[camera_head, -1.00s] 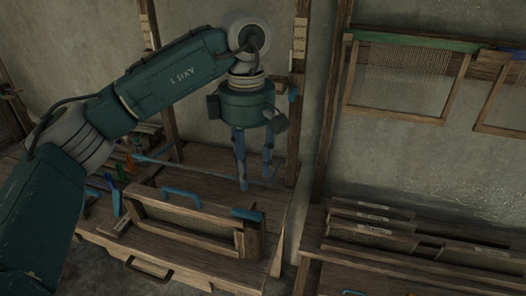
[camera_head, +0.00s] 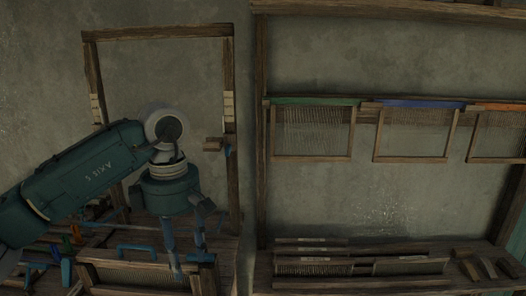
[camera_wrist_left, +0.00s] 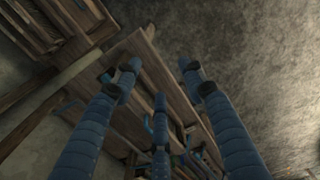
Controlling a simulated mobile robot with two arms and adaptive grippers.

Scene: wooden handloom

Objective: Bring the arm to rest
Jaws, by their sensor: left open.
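My left gripper (camera_head: 187,262) hangs fingers down in the head view, over the bench at the lower left. Its blue fingers are spread and nothing is between them. In the left wrist view the open fingers (camera_wrist_left: 160,85) point toward the wooden bench (camera_wrist_left: 150,62), with the floor beyond it. A wooden frame with a mesh panel (camera_head: 140,276) and a blue handle (camera_head: 150,248) lies on the bench just below and left of the fingers. I cannot tell whether a fingertip touches it. My right gripper is not in view.
An upright wooden frame (camera_head: 229,95) stands behind my arm. Mesh frames with a green bar (camera_head: 312,130), a blue bar (camera_head: 413,133) and an orange bar (camera_head: 500,133) hang on the wall. A lower shelf (camera_head: 400,286) holds flat mesh frames. The wall space between is clear.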

